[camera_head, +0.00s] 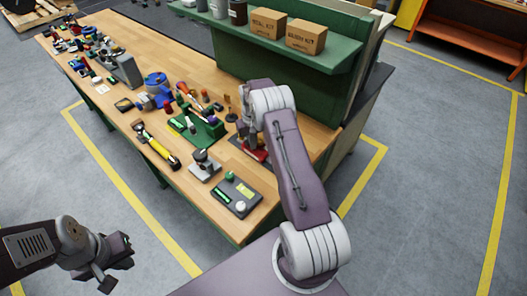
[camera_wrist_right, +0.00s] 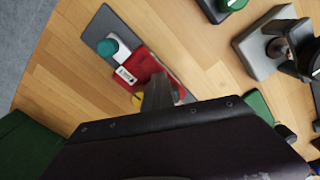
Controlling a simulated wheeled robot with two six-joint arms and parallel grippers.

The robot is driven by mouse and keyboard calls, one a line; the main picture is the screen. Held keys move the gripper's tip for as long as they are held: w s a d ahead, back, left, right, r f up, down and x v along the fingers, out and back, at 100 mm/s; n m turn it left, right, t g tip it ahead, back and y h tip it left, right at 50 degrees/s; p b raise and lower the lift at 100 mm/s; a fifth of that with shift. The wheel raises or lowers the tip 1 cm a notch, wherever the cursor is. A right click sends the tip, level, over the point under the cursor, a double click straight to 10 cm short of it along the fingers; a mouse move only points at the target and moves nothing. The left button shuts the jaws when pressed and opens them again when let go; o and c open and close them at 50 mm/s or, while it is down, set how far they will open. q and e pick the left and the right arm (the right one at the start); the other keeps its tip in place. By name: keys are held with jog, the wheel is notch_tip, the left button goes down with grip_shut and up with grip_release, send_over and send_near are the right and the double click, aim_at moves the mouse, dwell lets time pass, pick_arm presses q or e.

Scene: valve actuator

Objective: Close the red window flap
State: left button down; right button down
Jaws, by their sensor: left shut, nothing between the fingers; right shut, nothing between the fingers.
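The red window flap (camera_wrist_right: 145,66) is on a dark grey base plate with a teal-green knob and a small white label, in the right wrist view. In the head view its red part (camera_head: 256,154) shows low beside my right arm, partly covered. My right gripper (camera_wrist_right: 158,92) is shut and empty, and its fingers reach over the lower part of the red piece. I cannot tell whether they touch it, and the flap's angle is unclear. My left gripper (camera_head: 118,264) is shut and empty, away from the bench at lower left.
The wooden bench (camera_head: 190,62) holds several devices. A dark box with a green knob (camera_head: 237,194), a grey block with a black handle (camera_head: 204,166) and a green fixture (camera_head: 202,130) stand left of my right arm. A green shelf (camera_head: 285,40) rises behind.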

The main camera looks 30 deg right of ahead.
jog(key=shift+w+r, duration=0.25)
jog(key=shift+w, duration=0.1)
jog(key=shift+w+r, duration=0.1)
jog(key=shift+r, duration=0.1)
jog(key=shift+d+r+p, duration=0.1)
jog(key=shift+r+p, duration=0.9)
jog(key=shift+r, duration=0.25)
jog(key=shift+r+p, duration=0.65)
jog(key=shift+r, duration=0.3)
jog(key=shift+w+a+r+p, duration=0.15)
jog(key=shift+a+r+p, duration=0.1)
jog(key=shift+r+p, duration=0.4)
jog(key=shift+s+d+r, duration=0.1)
jog(key=shift+s+r, duration=0.2)
jog(key=shift+r, duration=0.05)
